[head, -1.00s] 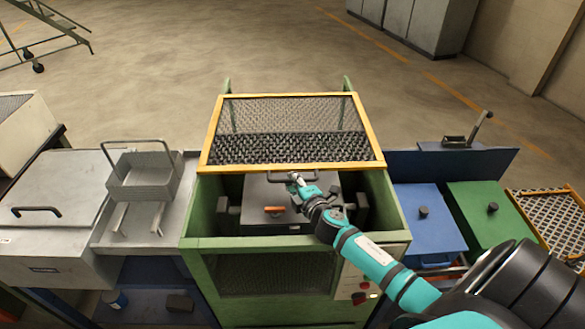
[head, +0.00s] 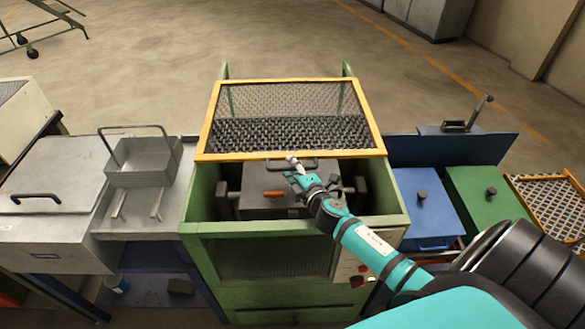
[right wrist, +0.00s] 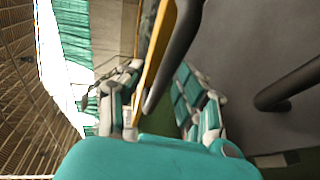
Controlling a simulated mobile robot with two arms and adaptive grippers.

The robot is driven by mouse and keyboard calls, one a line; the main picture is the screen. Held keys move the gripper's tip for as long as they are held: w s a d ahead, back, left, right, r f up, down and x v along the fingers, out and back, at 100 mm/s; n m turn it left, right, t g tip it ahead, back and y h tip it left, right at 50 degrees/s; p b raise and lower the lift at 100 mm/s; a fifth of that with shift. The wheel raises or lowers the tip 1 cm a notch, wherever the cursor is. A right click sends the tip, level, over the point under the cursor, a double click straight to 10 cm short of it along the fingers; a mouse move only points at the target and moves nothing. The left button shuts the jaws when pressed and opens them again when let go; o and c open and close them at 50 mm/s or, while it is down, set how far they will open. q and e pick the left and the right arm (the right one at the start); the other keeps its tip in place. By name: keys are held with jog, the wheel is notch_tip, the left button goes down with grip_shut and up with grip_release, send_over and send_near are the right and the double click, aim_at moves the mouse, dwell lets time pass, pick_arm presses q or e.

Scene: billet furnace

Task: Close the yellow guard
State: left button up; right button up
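The yellow guard (head: 290,82), a yellow frame with dark mesh, is raised above the open top of the green machine (head: 205,225). A dark handle (head: 310,165) shows just below its front edge. My right gripper (head: 294,164) is at this edge, by the handle. In the right wrist view the fingers of my right gripper (right wrist: 158,98) are spread, with the yellow edge (right wrist: 153,68) and a dark bar (right wrist: 178,55) reaching between them. I cannot tell whether they touch. My left gripper is not in view.
A dark box with an orange handle (head: 274,194) sits inside the machine, under the guard. A wire-handled tray (head: 143,163) stands to the left. Blue (head: 425,205) and green (head: 487,205) lidded boxes stand to the right.

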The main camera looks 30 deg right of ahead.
jog(key=v, duration=1.2)
